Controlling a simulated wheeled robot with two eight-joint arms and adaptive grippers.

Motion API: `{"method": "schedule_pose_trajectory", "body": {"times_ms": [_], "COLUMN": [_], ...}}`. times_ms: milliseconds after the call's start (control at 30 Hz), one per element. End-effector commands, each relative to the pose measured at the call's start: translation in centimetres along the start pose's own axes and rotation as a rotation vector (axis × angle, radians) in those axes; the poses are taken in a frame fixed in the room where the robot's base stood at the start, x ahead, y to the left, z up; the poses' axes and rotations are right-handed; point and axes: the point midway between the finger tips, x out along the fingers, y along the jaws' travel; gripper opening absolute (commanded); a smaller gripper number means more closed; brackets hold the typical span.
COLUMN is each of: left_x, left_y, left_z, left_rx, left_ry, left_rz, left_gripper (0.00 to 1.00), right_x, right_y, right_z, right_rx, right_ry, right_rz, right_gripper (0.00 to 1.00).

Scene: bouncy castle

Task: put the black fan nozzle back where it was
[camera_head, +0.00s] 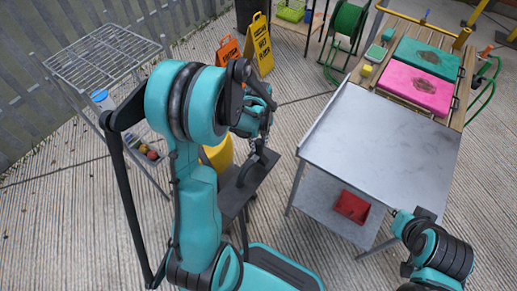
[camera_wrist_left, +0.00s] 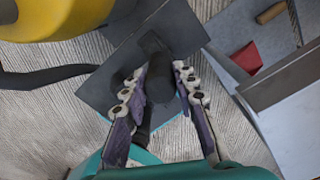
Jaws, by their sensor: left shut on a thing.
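My left gripper (camera_head: 262,150) is over a small dark grey stand top (camera_head: 240,190), left of the metal table. In the left wrist view the gripper (camera_wrist_left: 160,88) has its fingers on either side of a black tube-shaped piece, the black fan nozzle (camera_wrist_left: 157,72), and is shut on it. The nozzle is over the dark plate (camera_wrist_left: 180,25); whether it touches the plate I cannot tell. The yellow fan body (camera_head: 218,153) is behind the stand, partly hidden by my left arm.
A bare metal table (camera_head: 385,140) with a red bin (camera_head: 352,206) on its lower shelf stands to the right. A wire rack (camera_head: 105,57) stands at the left. Yellow (camera_head: 262,45) and orange (camera_head: 228,50) signs stand behind. My right arm is at the lower right.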

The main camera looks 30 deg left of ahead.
Motion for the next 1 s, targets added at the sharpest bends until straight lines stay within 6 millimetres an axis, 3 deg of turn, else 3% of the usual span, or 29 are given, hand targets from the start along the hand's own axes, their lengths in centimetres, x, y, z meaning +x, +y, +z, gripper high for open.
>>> {"method": "schedule_pose_trajectory", "body": {"times_ms": [200,600,633,700,1000], "left_x": [3.5,3.9,3.8,3.7,3.6], "left_y": [0.0,0.0,0.0,0.0,0.0], "left_z": [0.0,0.0,0.0,0.0,0.0], "left_rx": [0.0,-0.001,-0.001,-0.001,-0.001], "left_ry": [0.0,0.0,0.0,0.0,0.0], "left_rz": [-0.001,-0.001,-0.001,-0.001,-0.001], "left_gripper": [0.03,0.03,0.36,0.49,0.49], "right_x": [1.6,1.9,1.8,1.7,1.6], "right_y": [0.0,0.0,0.0,0.0,0.0], "right_z": [1.2,1.3,1.3,1.2,1.2], "right_rx": [0.0,0.0,0.0,0.0,0.0], "right_ry": [0.0,0.0,0.0,0.0,0.0], "right_rz": [0.0,0.0,0.0,0.0,0.0], "right_gripper": [0.0,0.0,0.0,0.0,0.0]}}
